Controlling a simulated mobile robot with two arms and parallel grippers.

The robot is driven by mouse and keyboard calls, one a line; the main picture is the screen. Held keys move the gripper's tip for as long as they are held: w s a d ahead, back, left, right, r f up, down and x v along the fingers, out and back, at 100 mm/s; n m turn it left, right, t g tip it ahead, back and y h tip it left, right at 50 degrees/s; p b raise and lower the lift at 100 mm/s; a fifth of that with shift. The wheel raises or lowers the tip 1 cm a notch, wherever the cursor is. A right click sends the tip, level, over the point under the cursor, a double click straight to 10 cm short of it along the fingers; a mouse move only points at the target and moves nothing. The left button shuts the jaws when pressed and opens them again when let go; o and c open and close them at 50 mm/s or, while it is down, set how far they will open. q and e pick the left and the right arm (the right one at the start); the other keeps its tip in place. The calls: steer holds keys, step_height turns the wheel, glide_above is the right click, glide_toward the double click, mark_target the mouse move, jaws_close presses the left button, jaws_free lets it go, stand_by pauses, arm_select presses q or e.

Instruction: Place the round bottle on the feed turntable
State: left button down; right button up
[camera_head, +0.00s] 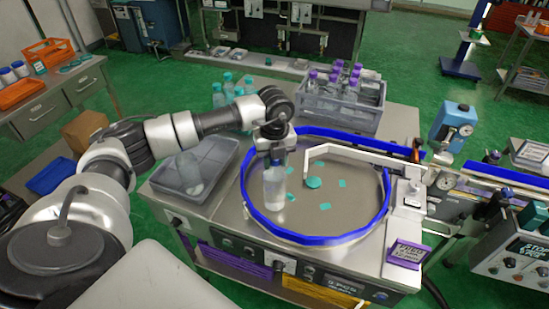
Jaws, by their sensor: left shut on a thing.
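A clear round bottle (275,188) stands upright in my left gripper (271,160), which is shut on its top. The bottle is over the left part of the round feed turntable (330,215), inside its blue rim. I cannot tell whether the bottle's base touches the turntable surface. The gripper hides the bottle's cap and neck. My right gripper is not in view.
A grey divided tray (224,150) lies left of the turntable, with a clear bottle (188,172) in it. Teal-capped bottles (228,88) stand behind it. A grey crate (310,102) holds purple-capped bottles. Teal pieces lie on the turntable; a white guide arm (345,151) crosses its back.

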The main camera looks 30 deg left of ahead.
arm_select(q)
steer(key=c, duration=0.8)
jaws_free()
steer(key=shift+o, duration=0.2)
step_height(320, 180, up, 11)
steer(key=b, duration=0.3)
steer(key=shift+r, duration=0.6)
